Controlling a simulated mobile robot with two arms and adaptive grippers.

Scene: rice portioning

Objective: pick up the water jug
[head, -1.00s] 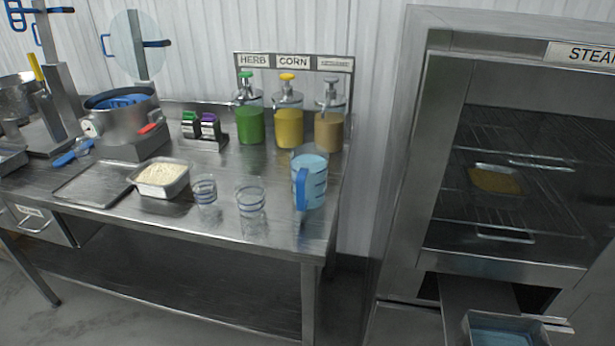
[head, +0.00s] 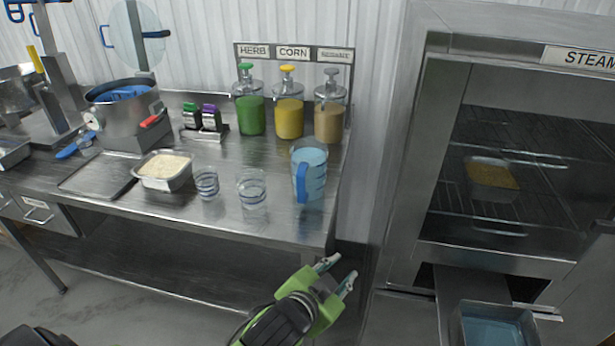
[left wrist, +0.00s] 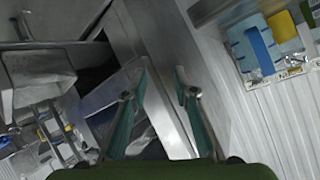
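The water jug (head: 314,178) is a clear, blue-tinted jug with a blue handle facing the table's front edge. It stands upright near the right front corner of the steel table (head: 280,225). My left gripper (head: 338,272) is in front of and below that corner, apart from the jug, with its fingers spread and empty. The left wrist view also shows the two green-padded fingers (left wrist: 168,85) apart with nothing between them. A blue handle shows at the upper right of that view, likely the jug's.
Two glasses (head: 252,190) and a rice tray (head: 163,184) stand left of the jug. Herb, corn and a third dispenser (head: 329,122) stand behind it. The steamer cabinet (head: 400,200) rises at the right, with a blue-tinted pan (head: 492,328) below.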

